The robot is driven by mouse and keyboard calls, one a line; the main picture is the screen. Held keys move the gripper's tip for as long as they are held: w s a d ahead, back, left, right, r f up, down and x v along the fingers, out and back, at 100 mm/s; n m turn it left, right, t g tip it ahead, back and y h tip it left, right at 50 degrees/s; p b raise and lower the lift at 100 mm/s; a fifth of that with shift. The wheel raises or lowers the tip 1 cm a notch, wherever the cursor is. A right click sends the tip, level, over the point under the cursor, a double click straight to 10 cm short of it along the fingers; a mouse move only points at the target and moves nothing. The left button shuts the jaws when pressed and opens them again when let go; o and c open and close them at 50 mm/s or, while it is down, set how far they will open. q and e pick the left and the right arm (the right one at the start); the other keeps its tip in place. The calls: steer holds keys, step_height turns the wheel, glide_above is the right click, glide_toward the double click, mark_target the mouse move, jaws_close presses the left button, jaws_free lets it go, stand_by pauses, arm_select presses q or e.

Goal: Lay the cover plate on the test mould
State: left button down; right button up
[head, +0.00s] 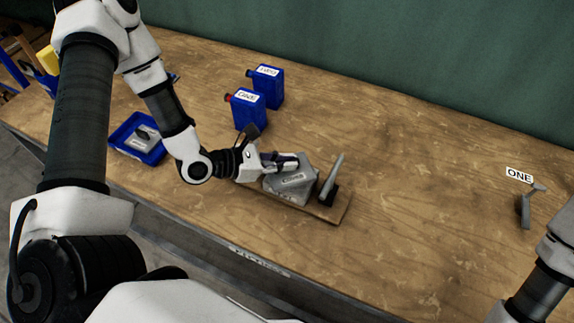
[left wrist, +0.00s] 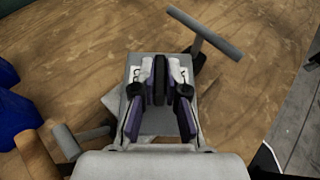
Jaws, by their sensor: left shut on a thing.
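My left gripper (head: 280,163) is shut on the cover plate, gripping a dark upright grip between its fingers. The left wrist view shows the fingers (left wrist: 160,92) closed on that grip, with the grey, labelled plate (left wrist: 147,122) below them. In the head view the grey plate (head: 293,179) is over the wooden board, where the test mould seems to be beneath it. The mould is mostly hidden, and I cannot tell whether the plate touches it. My right gripper is out of view; only part of that arm shows at lower right.
A grey bar handle (head: 333,177) stands beside the plate on the wooden board (head: 325,210); it also shows in the left wrist view (left wrist: 204,32). Two blue canisters (head: 249,108) and a blue tray (head: 119,137) stand left. A "ONE" label (head: 519,174) lies right.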

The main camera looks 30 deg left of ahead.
arm_select(q)
steer(key=shift+w+a+f, duration=0.1)
steer(key=shift+w+f, duration=0.1)
steer(key=shift+w, duration=0.8)
step_height(320, 180, down, 2)
steer(key=shift+s+f+p, duration=0.1)
steer(key=shift+f+p, duration=0.1)
steer(key=shift+p, duration=0.35)
steer(key=shift+f, duration=0.5)
steer(key=c, duration=1.6)
jaws_free()
steer(key=shift+f, duration=0.1)
steer(key=o, duration=0.4)
